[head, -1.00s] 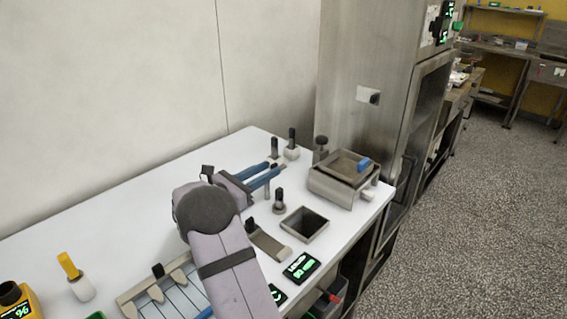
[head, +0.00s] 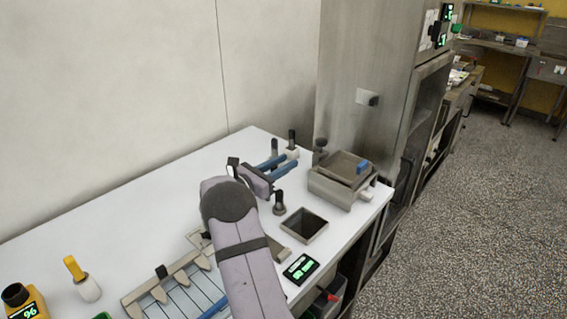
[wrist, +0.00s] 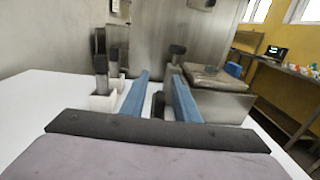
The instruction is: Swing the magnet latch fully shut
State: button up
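My gripper (head: 291,160) has two blue fingers that stand apart, with nothing clearly held between them. A dark knob (head: 320,146) stands at the box's back left corner. In the wrist view the fingers (wrist: 158,74) lie left of the box (wrist: 218,103), and the knob (wrist: 177,50) shows just beyond their tips. I cannot tell which part is the magnet latch.
Dark-topped posts in white bases (head: 292,150) stand close behind the fingers; another dark post (head: 279,203) stands in front. An open square bin (head: 304,225), a green-lit display (head: 300,268) and a slotted rack (head: 170,290) lie nearer. A steel cabinet (head: 350,110) stands behind the box.

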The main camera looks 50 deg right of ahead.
grip_shut()
jog(key=shift+s+f+g+b, duration=0.1)
jog(key=shift+f+g+b, duration=0.15)
jog(key=shift+b, duration=0.7)
jog(key=shift+s+f+m+g+b, duration=0.15)
jog(key=shift+m+g+b, duration=0.45)
jog(key=shift+b, duration=0.55)
jog(key=g+b, duration=0.1)
jog(key=b, duration=0.1)
jog(key=m+g+b, duration=0.1)
jog(key=b, duration=0.1)
jog(key=shift+s+a+y, duration=0.15)
jog(key=shift+s+y, duration=0.15)
jog(key=shift+s, duration=0.1)
jog(key=shift+s+a+r+m+g+y+b, duration=0.15)
jog(key=shift+s+m+g+y+b, duration=0.2)
jog(key=shift+m+g, duration=0.3)
jog(key=shift+s+a+r+m+g+y+b, duration=0.1)
jog(key=shift+s+m+g+y+b, duration=0.3)
jog(key=shift+g, duration=0.45)
jog(key=shift+s+a+r+m+g+y+b, duration=0.15)
jog(key=shift+m+g+y+b, duration=0.1)
jog(key=shift+m+g, duration=0.45)
jog(key=shift+s+a+m+g+y+p, duration=0.1)
jog(key=shift+s+m+g+y+p, duration=0.25)
jog(key=shift+g, duration=0.3)
